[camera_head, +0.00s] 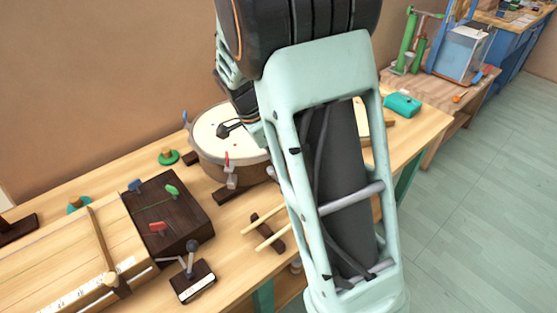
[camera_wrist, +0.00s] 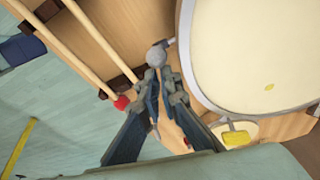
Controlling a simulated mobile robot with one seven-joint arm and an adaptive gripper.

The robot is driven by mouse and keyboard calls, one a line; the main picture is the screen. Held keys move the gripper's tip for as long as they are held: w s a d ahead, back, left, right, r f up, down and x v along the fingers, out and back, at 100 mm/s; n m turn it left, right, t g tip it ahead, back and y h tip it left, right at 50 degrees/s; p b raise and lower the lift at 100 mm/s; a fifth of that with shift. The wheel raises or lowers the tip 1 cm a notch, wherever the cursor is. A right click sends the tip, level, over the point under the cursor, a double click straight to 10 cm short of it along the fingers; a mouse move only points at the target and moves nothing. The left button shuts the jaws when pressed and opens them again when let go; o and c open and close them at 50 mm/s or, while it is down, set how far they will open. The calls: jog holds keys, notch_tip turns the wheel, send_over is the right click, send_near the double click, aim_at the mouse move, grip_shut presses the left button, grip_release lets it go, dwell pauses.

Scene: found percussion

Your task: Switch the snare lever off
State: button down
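The drum (camera_head: 222,135) stands on the workbench, with a pale head and a wooden shell. A small metal fitting (camera_head: 231,178) with a red tip (camera_head: 226,158) is on its near side; I cannot tell its setting. In the wrist view the drum head (camera_wrist: 265,60) fills the right side. My gripper (camera_wrist: 162,78) is beside its rim, pointing down, fingertips drawn together. A grey round knob (camera_wrist: 155,56) on a short stem is just beyond the fingertips, next to the drum. I cannot tell whether they touch.
Sticks on dark rests (camera_head: 268,240) lie close to the drum, and show at left in the wrist view (camera_wrist: 88,40). A dark block with a ball-topped lever (camera_head: 192,275) and a stringed board (camera_head: 75,260) are at left. A teal box (camera_head: 402,103) is at right.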

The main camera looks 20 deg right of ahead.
jog(key=shift+s+a+f, duration=0.15)
jog(key=shift+a+f, duration=0.05)
jog(key=shift+a, duration=0.2)
jog(key=shift+s+a+f, duration=0.15)
jog(key=shift+a+f, duration=0.05)
jog(key=shift+a, duration=0.2)
jog(key=shift+w+d+r, duration=0.1)
jog(key=shift+d+r, duration=0.2)
jog(key=shift+d, duration=0.1)
jog(key=s+p+v, duration=0.1)
jog(key=v, duration=0.8)
jog(key=shift+a+p, duration=0.25)
jog(key=shift+p, duration=0.05)
